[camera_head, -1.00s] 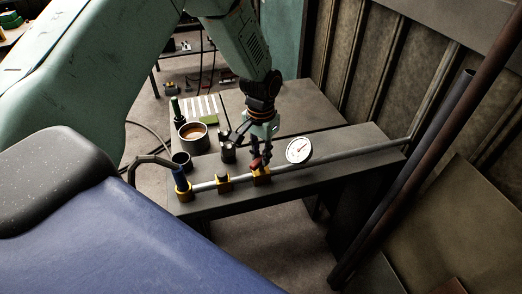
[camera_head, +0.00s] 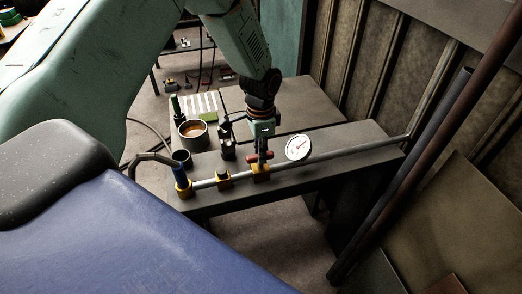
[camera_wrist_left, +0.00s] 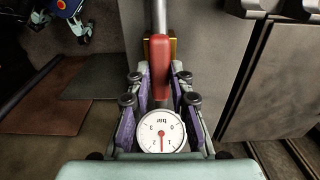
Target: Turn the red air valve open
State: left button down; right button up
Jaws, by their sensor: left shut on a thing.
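The red air valve handle (camera_head: 252,157) sits on a yellow valve body (camera_head: 261,170) on the grey pipe (camera_head: 320,153) along the bench. In the left wrist view the red handle (camera_wrist_left: 160,65) lies lengthwise, in line with the pipe (camera_wrist_left: 159,14). My left gripper (camera_head: 262,154) points down at the valve. In the left wrist view its fingers (camera_wrist_left: 161,90) stand on both sides of the handle's near end, shut on it; the exact contact is hard to see. My right gripper is not in view.
A white pressure gauge (camera_head: 298,148) stands just right of the valve; it also shows in the left wrist view (camera_wrist_left: 161,132).

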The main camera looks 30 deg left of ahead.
pick_arm(q)
jog(key=shift+w+r, duration=0.15)
jog(key=shift+r, duration=0.05)
jog(key=c, duration=1.7)
grip_release()
jog(key=o, duration=0.5)
jog(key=shift+s+a, duration=0.1)
jog(key=shift+s, duration=0.15)
jog(key=shift+w, duration=0.15)
jog(key=shift+r, duration=0.35)
notch_tip(320, 180, up, 11)
jog(key=shift+r, duration=0.1)
